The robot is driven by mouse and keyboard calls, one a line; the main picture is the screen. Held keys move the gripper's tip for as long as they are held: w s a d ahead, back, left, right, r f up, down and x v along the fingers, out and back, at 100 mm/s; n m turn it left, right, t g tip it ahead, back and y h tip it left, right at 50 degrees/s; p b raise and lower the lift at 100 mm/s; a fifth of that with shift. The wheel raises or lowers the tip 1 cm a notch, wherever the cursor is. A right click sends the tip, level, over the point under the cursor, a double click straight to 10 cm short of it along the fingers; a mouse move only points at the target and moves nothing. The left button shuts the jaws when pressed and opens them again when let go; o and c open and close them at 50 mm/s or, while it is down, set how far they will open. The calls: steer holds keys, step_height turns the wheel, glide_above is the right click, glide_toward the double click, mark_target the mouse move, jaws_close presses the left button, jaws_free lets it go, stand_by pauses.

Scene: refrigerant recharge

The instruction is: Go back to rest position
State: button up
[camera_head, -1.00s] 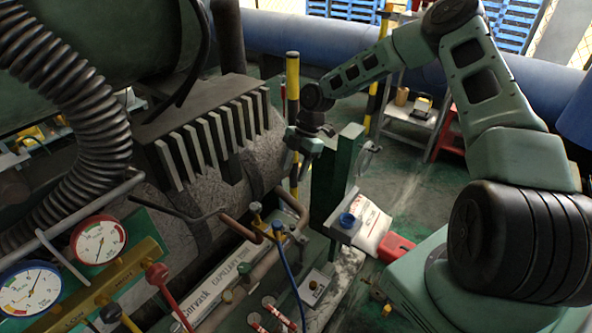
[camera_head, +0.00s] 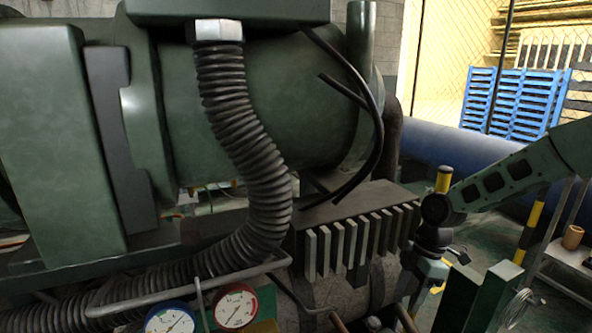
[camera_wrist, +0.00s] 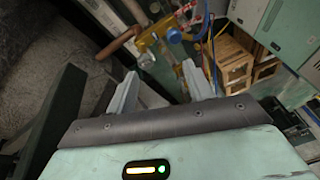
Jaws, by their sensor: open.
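My gripper (camera_head: 418,300) hangs at the lower right of the head view, beside the finned block (camera_head: 360,235) and a dark green post (camera_head: 490,295). In the wrist view my gripper (camera_wrist: 160,88) shows two pale fingers spread apart with nothing held between them. Beyond the fingertips is a brass fitting (camera_wrist: 150,40) with a blue cap (camera_wrist: 173,36) and a copper pipe (camera_wrist: 118,44). The fingers look apart from the fitting. In the head view the fitting is not clearly visible.
A ribbed hose (camera_head: 235,130) and large green machine (camera_head: 270,110) fill the left and middle. Two gauges (camera_head: 236,307) sit at the bottom. A yellow-black pole (camera_head: 443,180) stands behind my arm. A shelf (camera_head: 565,255) is at right. Wooden crates (camera_wrist: 235,60) show in the wrist view.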

steer(key=s+a+r+m+h, duration=0.35)
steer(key=s+a+r, duration=0.6)
steer(key=s, duration=0.35)
steer(key=s+a+r+m+t, duration=0.1)
steer(key=s+r+m, duration=0.2)
steer(key=s, duration=0.5)
steer(key=s+a+r+m, duration=0.2)
steer(key=s+r+m, duration=0.1)
steer(key=s, duration=0.5)
steer(key=shift+s+a+r+m+t+y, duration=0.25)
steer(key=shift+m+t+y, duration=0.2)
steer(key=shift+m, duration=0.2)
